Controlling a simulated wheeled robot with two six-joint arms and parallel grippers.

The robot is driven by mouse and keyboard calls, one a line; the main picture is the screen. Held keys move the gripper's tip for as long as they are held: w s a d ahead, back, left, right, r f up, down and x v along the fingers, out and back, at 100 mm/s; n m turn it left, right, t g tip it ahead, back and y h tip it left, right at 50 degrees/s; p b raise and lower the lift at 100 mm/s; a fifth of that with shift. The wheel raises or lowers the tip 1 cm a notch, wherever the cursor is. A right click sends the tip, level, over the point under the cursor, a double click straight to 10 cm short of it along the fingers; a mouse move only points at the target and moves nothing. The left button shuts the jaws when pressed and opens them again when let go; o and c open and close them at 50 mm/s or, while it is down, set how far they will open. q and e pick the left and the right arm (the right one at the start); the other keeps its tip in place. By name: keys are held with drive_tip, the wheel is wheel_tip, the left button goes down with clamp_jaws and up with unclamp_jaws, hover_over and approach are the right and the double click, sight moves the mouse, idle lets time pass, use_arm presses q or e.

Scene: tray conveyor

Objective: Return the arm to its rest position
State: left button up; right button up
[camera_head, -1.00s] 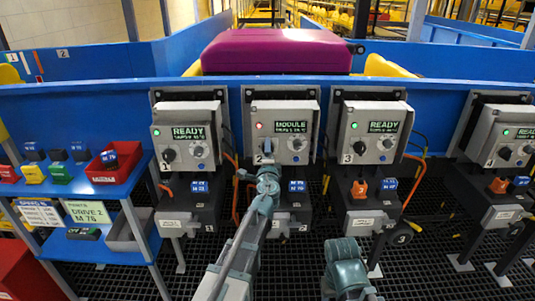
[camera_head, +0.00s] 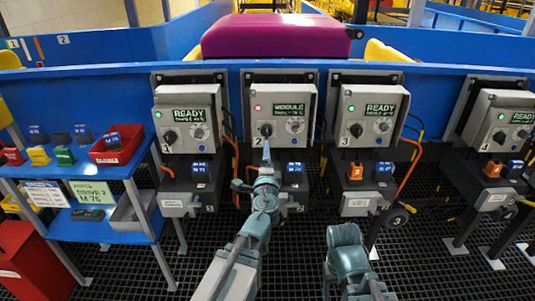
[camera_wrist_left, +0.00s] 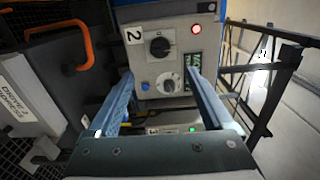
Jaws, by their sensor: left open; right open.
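My left gripper (camera_head: 256,168) is in front of control box 2 (camera_head: 281,107), just below its black knob (camera_head: 266,130). In the left wrist view its two fingers (camera_wrist_left: 160,75) are spread wide with nothing between them in their grip. Box 2 (camera_wrist_left: 180,25) shows beyond them with its knob (camera_wrist_left: 160,46) and a lit red lamp (camera_wrist_left: 196,29). The fingers look apart from the knob. My right gripper (camera_head: 346,240) is low in the head view, away from the boxes and holding nothing visible; its fingers are hard to make out.
Boxes 1 (camera_head: 187,100), 3 (camera_head: 371,105) and 4 (camera_head: 505,115) stand along the blue wall with green lamps. A blue shelf (camera_head: 110,235) with coloured modules and a red bin (camera_head: 120,157) is at left. A purple case (camera_head: 280,35) lies behind. Orange cables hang between boxes.

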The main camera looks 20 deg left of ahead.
use_arm(q)
drive_tip(key=s+d+r+n+g+h+p, duration=0.1)
drive_tip(key=s+d+n+g+p, duration=0.4)
drive_tip(key=s+p, duration=0.7)
drive_tip(key=s+d+r+n+g+h+p, duration=0.2)
drive_tip(key=s+d+n+g+p, duration=0.4)
drive_tip(key=s+d+g+p, duration=0.4)
drive_tip(key=s+g+p, duration=0.2)
drive_tip(key=s+p, duration=0.1)
drive_tip(key=shift+d+r+g+h, duration=0.15)
drive_tip(key=shift+r+g+h, duration=0.15)
drive_tip(key=shift+h, duration=0.1)
